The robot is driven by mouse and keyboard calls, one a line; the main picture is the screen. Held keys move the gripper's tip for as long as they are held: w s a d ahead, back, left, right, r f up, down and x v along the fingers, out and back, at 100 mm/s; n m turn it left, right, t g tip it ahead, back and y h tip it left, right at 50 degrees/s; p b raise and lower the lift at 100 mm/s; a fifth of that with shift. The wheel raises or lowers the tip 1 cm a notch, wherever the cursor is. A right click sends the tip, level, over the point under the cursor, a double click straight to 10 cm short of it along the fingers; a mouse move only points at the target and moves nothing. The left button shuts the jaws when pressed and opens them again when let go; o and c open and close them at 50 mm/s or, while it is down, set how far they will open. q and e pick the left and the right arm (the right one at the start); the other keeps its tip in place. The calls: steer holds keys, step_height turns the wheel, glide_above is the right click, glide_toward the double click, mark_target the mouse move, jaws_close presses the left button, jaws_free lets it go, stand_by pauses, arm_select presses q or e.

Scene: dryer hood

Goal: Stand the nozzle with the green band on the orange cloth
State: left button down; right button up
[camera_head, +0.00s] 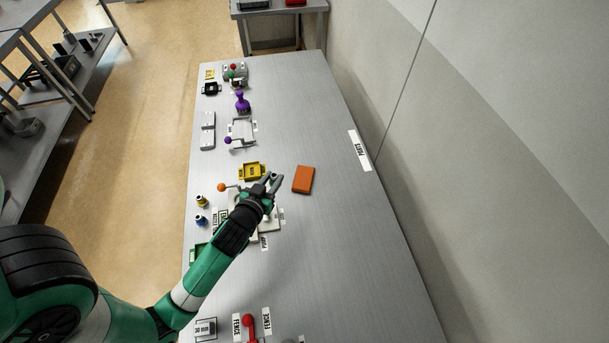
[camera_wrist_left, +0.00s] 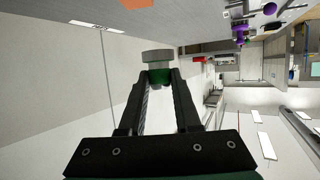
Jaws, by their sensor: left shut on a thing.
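My left gripper (camera_head: 273,179) is shut on the nozzle with the green band. In the left wrist view the nozzle (camera_wrist_left: 158,66) sits between the fingertips (camera_wrist_left: 160,78), with a grey end beyond its green band. In the head view the fingers mostly hide it. The orange cloth (camera_head: 303,179) lies flat on the table, just right of the gripper and apart from it. A bare-looking orange piece of it (camera_wrist_left: 138,3) shows at the top edge of the left wrist view. My right gripper is not in view.
A yellow-banded nozzle (camera_head: 202,201) and a blue-banded nozzle (camera_head: 201,220) stand at the table's left edge. The table (camera_head: 360,250) is clear right of the cloth, up to the wall.

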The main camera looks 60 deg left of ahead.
arm_select(q)
steer(key=w+a+f+b, duration=0.2)
steer(key=w+a+f, duration=0.1)
steer(key=w, duration=0.3)
steer(key=b, duration=0.3)
glide_above(302, 179)
steer(key=f, duration=0.6)
steer(key=shift+s+d, duration=0.2)
steer(key=shift+s, duration=0.1)
steer(key=shift+w, duration=0.2)
step_height(302, 179, down, 4)
steer(key=shift+w+a+r+b, duration=0.1)
steer(key=shift+a+r+b, duration=0.05)
steer(key=shift+b, duration=0.8)
steer(key=shift+f, duration=0.2)
steer(key=c, duration=0.6)
jaws_free()
steer(key=shift+r, duration=0.1)
